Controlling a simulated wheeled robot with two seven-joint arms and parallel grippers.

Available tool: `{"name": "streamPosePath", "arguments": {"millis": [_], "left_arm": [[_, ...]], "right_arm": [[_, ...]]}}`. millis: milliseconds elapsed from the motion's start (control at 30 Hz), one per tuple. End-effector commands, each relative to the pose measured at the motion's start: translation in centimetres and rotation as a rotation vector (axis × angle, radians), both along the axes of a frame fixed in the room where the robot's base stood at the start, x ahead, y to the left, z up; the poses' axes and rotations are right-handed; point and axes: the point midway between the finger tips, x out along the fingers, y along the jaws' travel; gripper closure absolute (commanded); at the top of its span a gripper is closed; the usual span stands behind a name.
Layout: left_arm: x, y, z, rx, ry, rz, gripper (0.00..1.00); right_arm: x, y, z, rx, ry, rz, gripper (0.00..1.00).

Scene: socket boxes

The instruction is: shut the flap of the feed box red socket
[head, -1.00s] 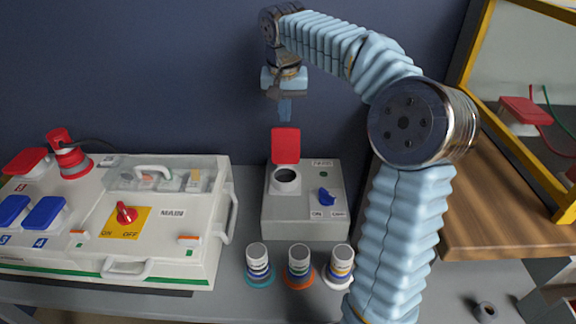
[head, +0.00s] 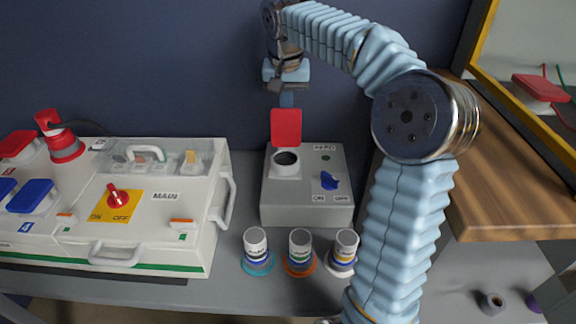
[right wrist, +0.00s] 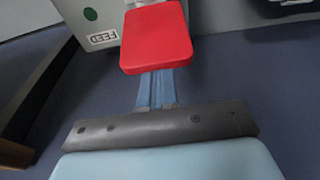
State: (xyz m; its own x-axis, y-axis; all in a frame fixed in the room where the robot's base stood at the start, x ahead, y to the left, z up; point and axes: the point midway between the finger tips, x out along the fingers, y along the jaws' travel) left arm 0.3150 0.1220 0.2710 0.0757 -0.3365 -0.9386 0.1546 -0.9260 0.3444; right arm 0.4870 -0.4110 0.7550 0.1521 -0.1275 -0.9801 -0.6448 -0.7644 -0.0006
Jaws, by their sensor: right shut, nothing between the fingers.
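The feed box (head: 307,210) is a grey box on the table in the head view. Its red flap (head: 286,127) stands upright, open, at the back of the round feed socket (head: 286,161). My right gripper (head: 287,101) is shut and empty, pointing down just behind the flap's top edge. In the right wrist view the red flap (right wrist: 156,38) covers the ends of the blue fingers (right wrist: 157,88), and the FEED label (right wrist: 101,38) shows beyond. Whether the fingers touch the flap I cannot tell. My left gripper is not in view.
The white MAIN box (head: 150,235) stands to the left with a red plug (head: 62,143). Several labelled plugs, one of them at the left (head: 256,245), stand in front of the feed box. A wooden shelf (head: 510,195) is at the right. A dark wall rises behind.

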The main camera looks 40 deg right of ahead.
Motion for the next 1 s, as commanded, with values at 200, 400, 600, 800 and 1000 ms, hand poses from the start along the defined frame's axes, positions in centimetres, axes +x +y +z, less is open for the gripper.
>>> {"name": "streamPosePath", "arguments": {"millis": [200,400,600,800,1000], "left_arm": [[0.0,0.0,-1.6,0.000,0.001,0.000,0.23],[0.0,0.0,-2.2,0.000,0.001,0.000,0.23],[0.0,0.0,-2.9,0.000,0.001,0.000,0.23],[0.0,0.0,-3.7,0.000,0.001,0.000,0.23],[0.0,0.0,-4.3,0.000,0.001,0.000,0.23]], "right_arm": [[0.0,0.1,-2.3,0.000,0.000,0.001,1.00],[-0.1,0.1,-3.4,0.001,0.001,0.000,1.00],[-0.9,0.9,-3.4,0.000,-0.001,0.002,1.00],[-2.2,1.9,-3.4,0.000,-0.001,0.001,1.00],[-3.4,2.9,-3.4,0.000,0.000,0.002,1.00]]}}
